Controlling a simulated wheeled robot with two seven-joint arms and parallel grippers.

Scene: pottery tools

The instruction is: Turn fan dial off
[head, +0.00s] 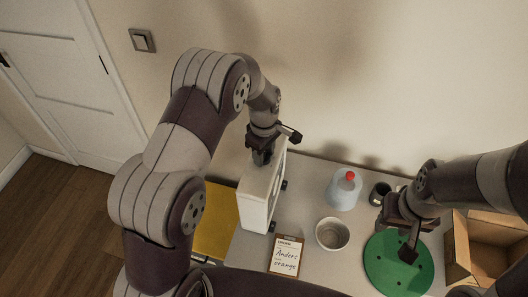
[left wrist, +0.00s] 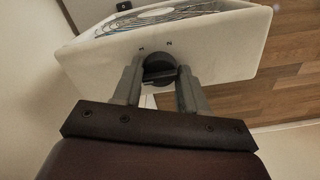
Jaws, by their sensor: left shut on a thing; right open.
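The white box-shaped fan (head: 257,196) stands upright on the table against the wall side, below my left gripper. In the left wrist view its white top face (left wrist: 220,45) and part of the grille (left wrist: 165,14) show. The black round fan dial (left wrist: 158,69) sits on that face. My left gripper (head: 262,155) is at the top of the fan, and in the left wrist view its fingers (left wrist: 159,80) are shut on the dial, one on each side. My right gripper (head: 396,236) is open and empty above the green disc.
The grey table (head: 300,216) holds a clear bottle with a red cap (head: 345,188), a white bowl (head: 332,234), a clipboard note (head: 286,255), a dark cup (head: 380,193), a green disc (head: 380,272) and a cardboard box (head: 490,250). A yellow sheet (head: 217,225) lies left of the fan.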

